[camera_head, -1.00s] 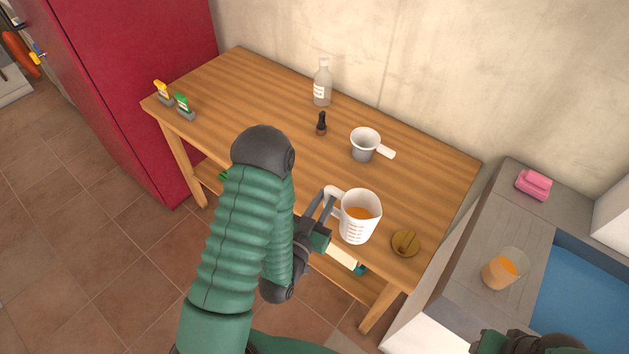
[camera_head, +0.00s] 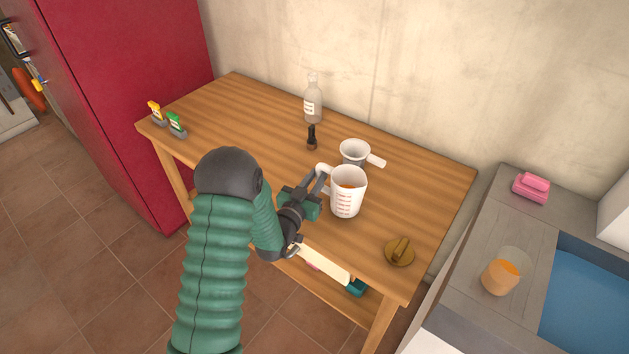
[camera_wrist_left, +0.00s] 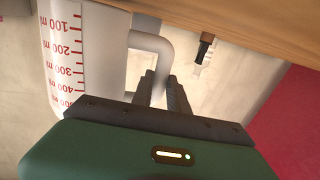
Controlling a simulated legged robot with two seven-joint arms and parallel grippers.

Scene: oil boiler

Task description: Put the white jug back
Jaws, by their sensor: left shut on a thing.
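The white jug (camera_head: 346,196) has red measuring marks and orange liquid inside. It is upright over the right half of the wooden table (camera_head: 240,110). I cannot tell whether its base touches the tabletop. My left gripper (camera_head: 322,182) is shut on the jug's handle, on the jug's left side. In the left wrist view the jug (camera_wrist_left: 85,50) fills the upper left, and the gripper's fingers (camera_wrist_left: 165,90) meet at the handle. My right gripper is not in view.
A grey-white pot with a handle (camera_head: 354,151) stands just behind the jug. A clear bottle (camera_head: 313,102), a small dark object (camera_head: 311,138) and a round brown lid (camera_head: 399,252) are also on the table. A glass of orange liquid (camera_head: 500,277) stands by the sink. The table's left half is mostly clear.

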